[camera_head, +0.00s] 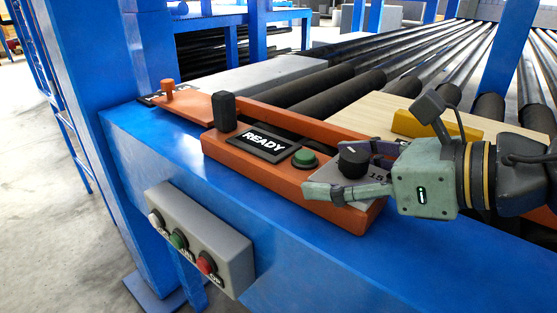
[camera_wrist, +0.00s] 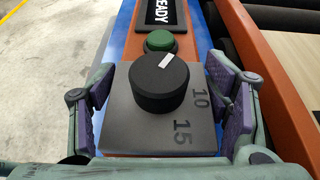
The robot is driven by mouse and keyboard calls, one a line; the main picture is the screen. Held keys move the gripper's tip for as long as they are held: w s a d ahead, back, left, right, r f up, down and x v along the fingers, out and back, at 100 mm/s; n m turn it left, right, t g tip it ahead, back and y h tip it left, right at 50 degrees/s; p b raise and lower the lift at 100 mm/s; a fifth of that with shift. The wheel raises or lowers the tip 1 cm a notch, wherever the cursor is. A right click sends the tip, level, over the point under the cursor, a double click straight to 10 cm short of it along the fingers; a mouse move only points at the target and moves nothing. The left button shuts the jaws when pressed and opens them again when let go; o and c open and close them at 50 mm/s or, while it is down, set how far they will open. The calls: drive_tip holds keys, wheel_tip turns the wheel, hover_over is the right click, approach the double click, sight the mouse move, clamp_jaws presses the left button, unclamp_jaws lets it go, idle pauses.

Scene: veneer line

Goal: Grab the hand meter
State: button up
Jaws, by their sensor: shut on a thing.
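The hand meter appears to be the long orange device (camera_head: 240,155) lying on the blue rail. It has a black READY display (camera_head: 262,142), a green button (camera_head: 304,157), an upright black block and a grey plate with a black dial (camera_head: 352,160). In the wrist view the grey plate (camera_wrist: 150,130) carries the dial (camera_wrist: 160,82) and the numbers 10 and 15. My gripper (camera_head: 357,170) is shut on its dial end, one finger along each side of the plate. In the wrist view my gripper's fingers (camera_wrist: 160,98) stand clear of the dial. The pad contacts are partly hidden.
A grey box (camera_head: 200,235) with several push buttons hangs on the rail's front. A pale board (camera_head: 372,110) with a yellow piece (camera_head: 435,124) lies behind the meter, beside dark rollers (camera_head: 310,87). A blue post (camera_head: 85,90) rises at left. Open floor lies left.

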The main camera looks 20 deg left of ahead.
drive_tip(key=c, duration=0.4)
